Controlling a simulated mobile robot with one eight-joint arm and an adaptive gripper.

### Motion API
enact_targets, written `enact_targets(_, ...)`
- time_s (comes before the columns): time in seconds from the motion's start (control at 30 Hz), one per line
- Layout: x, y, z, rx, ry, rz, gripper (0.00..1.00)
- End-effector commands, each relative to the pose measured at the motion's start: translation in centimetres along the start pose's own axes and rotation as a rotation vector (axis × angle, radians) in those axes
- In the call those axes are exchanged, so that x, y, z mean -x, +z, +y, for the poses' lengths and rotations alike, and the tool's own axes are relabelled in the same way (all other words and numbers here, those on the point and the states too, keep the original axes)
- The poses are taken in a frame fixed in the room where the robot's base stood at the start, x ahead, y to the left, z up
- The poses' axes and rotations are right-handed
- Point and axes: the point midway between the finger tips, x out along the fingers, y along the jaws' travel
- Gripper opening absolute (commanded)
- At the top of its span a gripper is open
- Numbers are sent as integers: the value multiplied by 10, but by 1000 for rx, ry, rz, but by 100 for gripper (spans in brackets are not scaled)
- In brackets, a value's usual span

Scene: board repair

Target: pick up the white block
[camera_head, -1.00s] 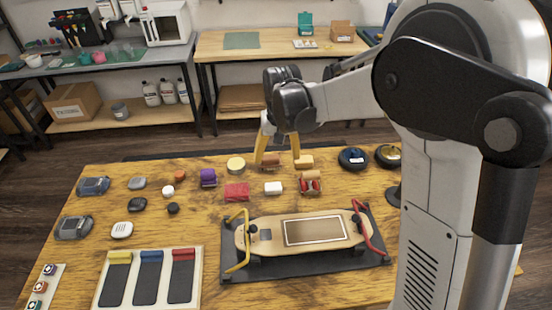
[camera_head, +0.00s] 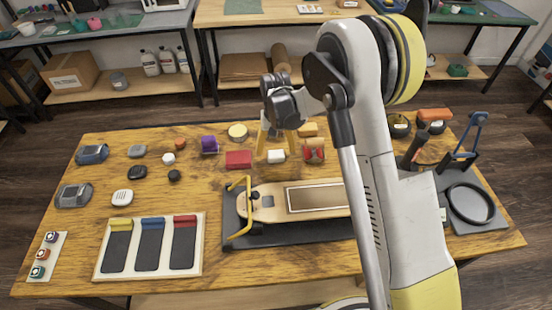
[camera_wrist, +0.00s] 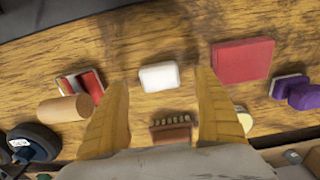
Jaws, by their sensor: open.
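The white block (camera_head: 276,155) lies on the wooden table behind the skateboard, and it also shows in the wrist view (camera_wrist: 160,76). My gripper (camera_head: 279,147) is open and empty above it, fingers pointing down. In the wrist view my yellow fingers (camera_wrist: 163,88) are spread wide, with the block showing between and slightly beyond their tips. A gap shows on both sides of the block. How high the tips are above the table is hard to tell.
A red block (camera_head: 238,159) lies left of the white block, and a red-and-tan item (camera_head: 314,150) lies right. A brown bristle brush (camera_wrist: 171,128) and a tan cylinder (camera_wrist: 66,108) are close by. The skateboard (camera_head: 270,203) on its stand is in front.

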Motion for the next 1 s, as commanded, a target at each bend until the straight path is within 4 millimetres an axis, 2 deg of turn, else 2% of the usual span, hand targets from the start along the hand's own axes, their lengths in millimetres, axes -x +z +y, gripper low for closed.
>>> enact_targets(0.03,-14,-1,0,0,0,0,79)
enact_targets(0.1,-26,-2,1,0,0,0,79)
enact_targets(0.2,-37,-2,1,0,0,0,79)
enact_targets(0.43,-37,-2,1,0,0,0,79)
enact_targets(0.47,-37,-2,1,0,0,0,74)
enact_targets(0.63,-37,-2,1,0,0,0,22)
enact_targets(1.0,-32,-2,1,0,0,0,22)
